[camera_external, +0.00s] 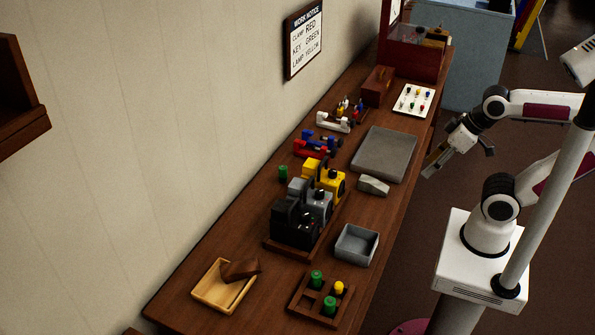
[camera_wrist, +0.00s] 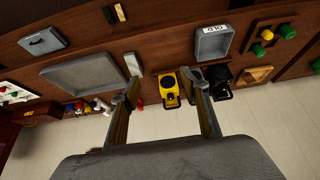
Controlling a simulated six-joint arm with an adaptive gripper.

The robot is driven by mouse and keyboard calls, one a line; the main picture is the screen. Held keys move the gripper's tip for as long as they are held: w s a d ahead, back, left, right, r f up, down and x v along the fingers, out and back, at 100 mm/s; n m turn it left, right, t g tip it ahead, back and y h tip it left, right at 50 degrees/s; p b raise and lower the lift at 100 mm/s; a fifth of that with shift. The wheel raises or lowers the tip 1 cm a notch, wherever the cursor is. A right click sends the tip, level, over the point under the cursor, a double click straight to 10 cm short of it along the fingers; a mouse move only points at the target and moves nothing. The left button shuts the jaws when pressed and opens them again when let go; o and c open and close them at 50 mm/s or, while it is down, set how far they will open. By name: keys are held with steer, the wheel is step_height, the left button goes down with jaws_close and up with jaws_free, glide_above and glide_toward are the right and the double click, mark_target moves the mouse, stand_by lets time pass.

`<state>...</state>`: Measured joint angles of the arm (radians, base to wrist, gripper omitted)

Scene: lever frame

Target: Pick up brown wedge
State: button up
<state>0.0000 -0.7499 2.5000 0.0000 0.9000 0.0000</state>
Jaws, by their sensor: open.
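The brown wedge (camera_external: 241,269) is a dark brown wooden piece. It lies tilted in a light wooden tray (camera_external: 211,296) at the near left end of the bench in the external view, partly over the tray's rim. My gripper (camera_external: 459,162) is open and empty, off the bench's right side and far from the wedge. In the wrist view my gripper (camera_wrist: 164,84) shows two spread fingers with nothing between them. Part of the light tray (camera_wrist: 252,76) shows there beyond the right finger; I cannot make out the wedge clearly.
Black, grey and yellow machines (camera_external: 297,222) stand mid-bench. A small grey bin (camera_external: 356,245) and a dark rack (camera_external: 306,303) with green and yellow pieces are right of the tray. A grey flat tray (camera_external: 384,154) lies farther back. The wall (camera_external: 130,130) bounds the bench's left side.

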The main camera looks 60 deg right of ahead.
steer(key=shift+o, duration=0.6)
steer(key=w+a+n+t+y, duration=0.1)
steer(key=w+a, duration=0.4)
steer(key=w, duration=0.4)
steer(key=w+a+f+n+t+y, duration=0.1)
steer(key=w+a+n+t, duration=0.1)
steer(key=w+a, duration=0.5)
steer(key=w+a+n+t+y, duration=0.1)
steer(key=w+a, duration=0.2)
steer(key=w, duration=0.9)
steer(key=w+a+f+n+t+y, duration=0.1)
steer(key=w+a+f+y, duration=0.2)
steer(key=a, duration=0.4)
steer(key=w+a+f+n+t, duration=0.1)
steer(key=w+a+f, duration=0.3)
steer(key=a, duration=0.3)
steer(key=a+f+n, duration=0.1)
steer(key=a+f, duration=0.1)
steer(key=a+f+n+y, duration=0.1)
steer(key=a+f, duration=0.1)
steer(key=f, duration=0.1)
steer(key=s+a+f+n+y, duration=0.1)
steer(key=a+f, duration=0.2)
steer(key=shift+f+g, duration=0.25)
steer(key=shift+g, duration=0.05)
steer(key=shift+w, duration=0.1)
